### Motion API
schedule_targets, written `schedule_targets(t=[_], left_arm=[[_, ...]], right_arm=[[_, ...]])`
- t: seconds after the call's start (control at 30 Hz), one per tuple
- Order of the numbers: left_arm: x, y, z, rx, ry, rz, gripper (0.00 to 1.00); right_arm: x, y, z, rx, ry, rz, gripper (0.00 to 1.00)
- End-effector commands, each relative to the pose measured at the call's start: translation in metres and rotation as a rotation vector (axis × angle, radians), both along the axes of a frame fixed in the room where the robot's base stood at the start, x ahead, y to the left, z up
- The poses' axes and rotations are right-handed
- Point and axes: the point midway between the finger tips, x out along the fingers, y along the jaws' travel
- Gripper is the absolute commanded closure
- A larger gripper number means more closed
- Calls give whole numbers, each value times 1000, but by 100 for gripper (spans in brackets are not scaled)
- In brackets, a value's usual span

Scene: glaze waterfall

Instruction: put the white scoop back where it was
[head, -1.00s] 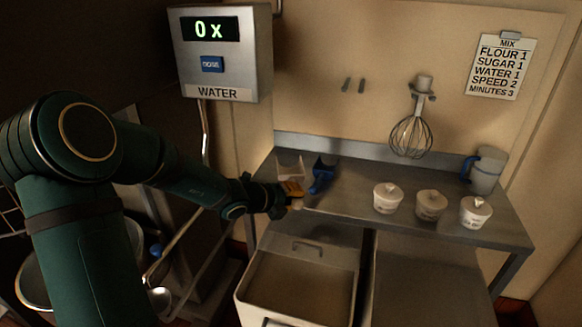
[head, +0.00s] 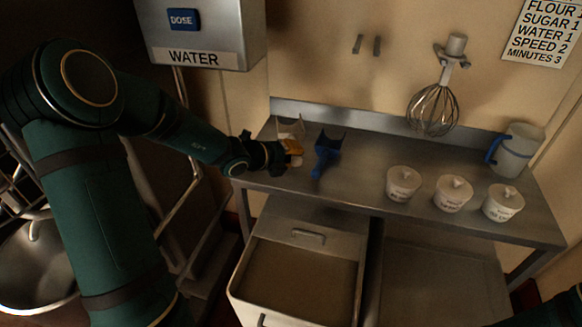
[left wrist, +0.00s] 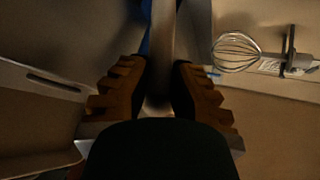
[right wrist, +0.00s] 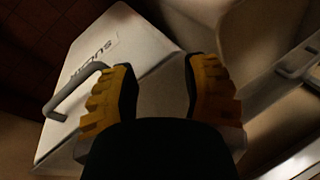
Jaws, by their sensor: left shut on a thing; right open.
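The white scoop (head: 290,129) is at the back left of the steel worktop (head: 360,170), beside the blue scoop (head: 326,150). My left gripper (head: 292,150) is at the near end of the white scoop, shut on it; its fingers hide the handle. In the left wrist view a pale handle (left wrist: 161,55) runs between the fingers (left wrist: 160,95). I cannot tell whether the white scoop touches the worktop. My right gripper (right wrist: 157,90) is open, over a pale bin lid marked SUGAR (right wrist: 130,50).
Three lidded white pots (head: 403,183) and a blue-handled jug (head: 517,150) stand to the right on the worktop. A whisk (head: 433,108) hangs on the wall. A bin (head: 300,280) stands below. The water dispenser (head: 200,30) is at upper left.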

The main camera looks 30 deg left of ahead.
Motion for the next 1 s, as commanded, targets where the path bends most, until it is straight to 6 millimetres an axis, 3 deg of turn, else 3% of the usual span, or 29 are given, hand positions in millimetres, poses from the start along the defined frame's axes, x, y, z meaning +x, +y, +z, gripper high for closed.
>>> schedule_targets(t=[0.03,0.1,0.33,0.53,0.97,1.0], left_arm=[[0,0,-14,-2,1,-1,100],[0,0,-22,-1,0,0,100],[0,0,-37,0,0,1,100],[0,0,-64,0,0,0,100],[0,0,-70,1,-2,0,100],[0,1,-69,1,-1,0,64]], right_arm=[[0,0,-8,0,1,1,53],[0,0,-11,0,2,2,53],[1,0,-17,0,-3,1,53],[3,0,-28,-1,-8,0,53],[4,0,-30,-2,-10,-1,53],[4,0,-29,-2,-10,-1,53]])
